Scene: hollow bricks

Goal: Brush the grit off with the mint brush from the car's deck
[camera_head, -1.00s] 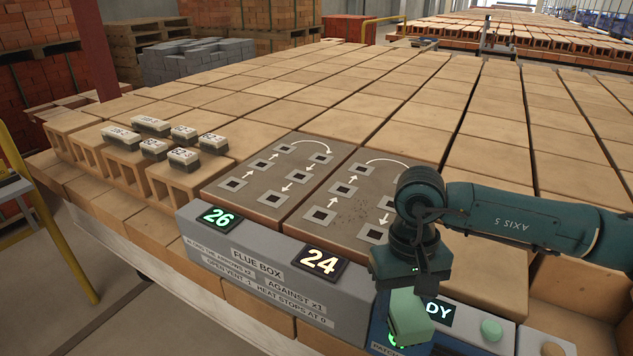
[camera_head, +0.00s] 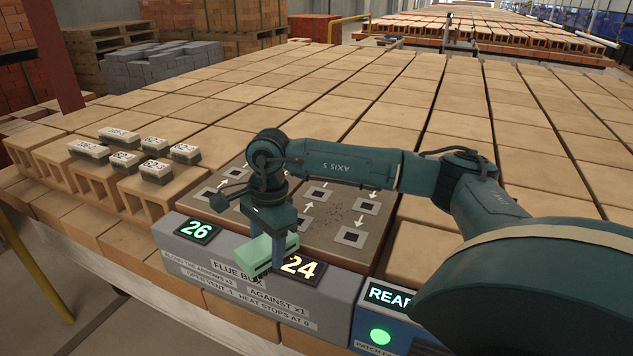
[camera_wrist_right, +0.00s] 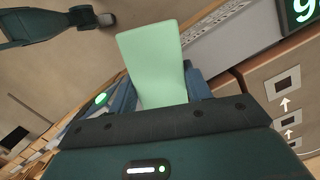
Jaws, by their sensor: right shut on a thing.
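The mint brush (camera_head: 270,251) is held in my right gripper (camera_head: 276,236), above the front of the grey flue box (camera_head: 240,282), between its 26 and 24 displays. It also fills the middle of the right wrist view (camera_wrist_right: 155,62), between the fingers. Its dark underside shows only as a sliver. Dark grit (camera_head: 338,212) lies scattered on the right-hand deck plate (camera_head: 328,236), among square vents and white arrows. The brush is apart from the grit, to its front left. My arm hides part of both plates. My left gripper is not in view.
Several grey-and-white labelled weights (camera_head: 118,150) stand on hollow bricks at the left. A blue panel (camera_head: 372,322) with a READY display and green light stands right of the flue box.

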